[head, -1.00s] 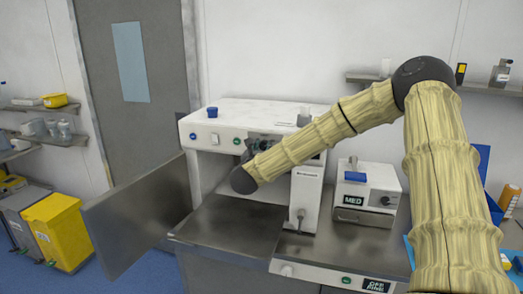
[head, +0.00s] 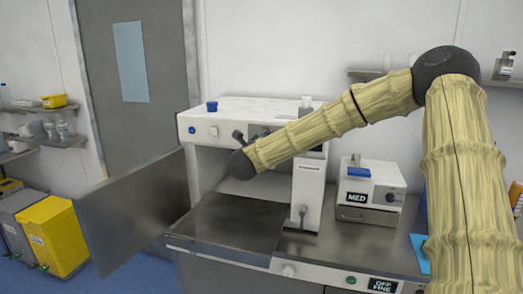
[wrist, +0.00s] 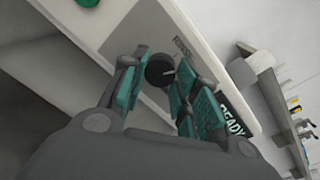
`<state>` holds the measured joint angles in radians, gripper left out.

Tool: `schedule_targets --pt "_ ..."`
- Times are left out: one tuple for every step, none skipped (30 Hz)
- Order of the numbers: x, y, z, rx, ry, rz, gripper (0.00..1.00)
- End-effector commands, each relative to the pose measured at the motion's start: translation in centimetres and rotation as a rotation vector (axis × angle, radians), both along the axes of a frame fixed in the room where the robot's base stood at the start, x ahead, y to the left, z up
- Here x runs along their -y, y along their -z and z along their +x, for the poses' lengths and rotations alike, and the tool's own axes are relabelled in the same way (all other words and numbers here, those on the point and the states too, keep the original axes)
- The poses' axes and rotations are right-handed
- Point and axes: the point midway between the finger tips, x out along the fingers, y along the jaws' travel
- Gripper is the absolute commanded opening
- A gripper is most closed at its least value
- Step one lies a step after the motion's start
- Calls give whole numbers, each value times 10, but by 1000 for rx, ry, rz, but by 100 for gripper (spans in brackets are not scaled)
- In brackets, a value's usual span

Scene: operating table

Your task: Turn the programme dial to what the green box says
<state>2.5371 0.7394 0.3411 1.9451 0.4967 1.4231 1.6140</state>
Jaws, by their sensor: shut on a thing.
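A black round dial (wrist: 160,70) with a white pointer mark sits on the white machine's panel in the wrist view. My gripper (wrist: 158,84) has its teal fingers on either side of it, shut on it. In the head view my gripper (head: 247,138) is at the front panel of the white machine (head: 275,110), largely hidden by my arm, and the dial is hidden there. A display reading READY (wrist: 232,115) is beside the fingers. I cannot make out a green box in either view.
The machine's open door (head: 130,205) stands out at the left. A small white unit (head: 372,180) with a MED display and a knob is on the steel counter to the right. The counter edge has a panel (head: 382,285) reading OFF FINE. A yellow bin (head: 55,235) stands far left.

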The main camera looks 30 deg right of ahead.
Motion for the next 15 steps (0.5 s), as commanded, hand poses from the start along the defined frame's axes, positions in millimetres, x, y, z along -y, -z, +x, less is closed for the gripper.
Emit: schedule_targets --pt "1 3 0 -31 3 -29 6" --pt "1 3 0 -52 4 -46 6" --pt "2 3 0 -79 3 -68 6" --pt "2 3 0 -99 3 -85 6" --pt "2 3 0 -119 4 -102 6" --pt "2 3 0 -143 3 -123 6" --pt "2 2 0 -160 4 -137 6" --pt "2 2 0 -177 5 -151 6" --pt "2 2 0 -197 4 -169 6" --pt "2 1 0 -212 4 -182 6" --pt "2 1 0 -226 5 -193 6" --pt "2 1 0 -244 4 -209 6" --pt "2 1 0 -257 5 -219 6" --pt "2 1 0 -269 4 -228 6" --pt "2 1 0 -283 4 -240 6"
